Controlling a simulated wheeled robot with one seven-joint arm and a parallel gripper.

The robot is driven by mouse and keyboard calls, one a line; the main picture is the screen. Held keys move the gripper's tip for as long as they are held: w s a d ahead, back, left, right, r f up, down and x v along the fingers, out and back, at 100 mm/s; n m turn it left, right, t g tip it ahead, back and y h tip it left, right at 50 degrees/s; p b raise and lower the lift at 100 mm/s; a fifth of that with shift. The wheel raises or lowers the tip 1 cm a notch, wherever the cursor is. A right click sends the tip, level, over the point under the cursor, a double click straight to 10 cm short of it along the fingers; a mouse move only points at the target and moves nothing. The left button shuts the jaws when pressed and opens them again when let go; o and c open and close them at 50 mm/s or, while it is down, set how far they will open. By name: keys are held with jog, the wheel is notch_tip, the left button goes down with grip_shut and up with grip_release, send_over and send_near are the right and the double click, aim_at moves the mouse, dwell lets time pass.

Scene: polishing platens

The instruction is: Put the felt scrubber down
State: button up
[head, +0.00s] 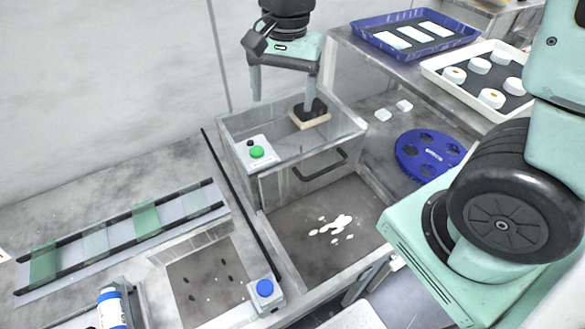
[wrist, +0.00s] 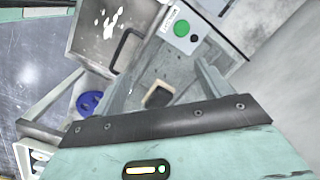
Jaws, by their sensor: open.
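The felt scrubber, a pale tan block with a black top (head: 311,117), rests at the right end of the grey metal box with a handle (head: 290,190). It also shows in the wrist view (wrist: 158,97), lying between the lines of the two fingers and beyond them. My gripper (head: 282,103) is open above the box, with its fingers wide apart and nothing between them. In the head view the right finger overlaps the scrubber's black top; I cannot tell if they touch. The gripper also shows in the wrist view (wrist: 162,82).
A panel with a green button (head: 257,152) is on the box's left. A blue tray (head: 440,47) and a white tray of round pieces (head: 428,66) stand at the upper right. A blue disc with holes (head: 428,152) lies right of the box. White spots mark the basin (head: 310,255).

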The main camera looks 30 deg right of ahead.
jog(key=s+a+n, duration=0.4)
jog(key=s+n, duration=0.4)
jog(key=s+a+n, duration=0.4)
jog(key=s+n, duration=0.4)
jog(key=s, duration=0.1)
jog(key=shift+s+f+n, duration=0.2)
jog(key=shift+f+n, duration=0.1)
jog(key=shift+a, duration=0.1)
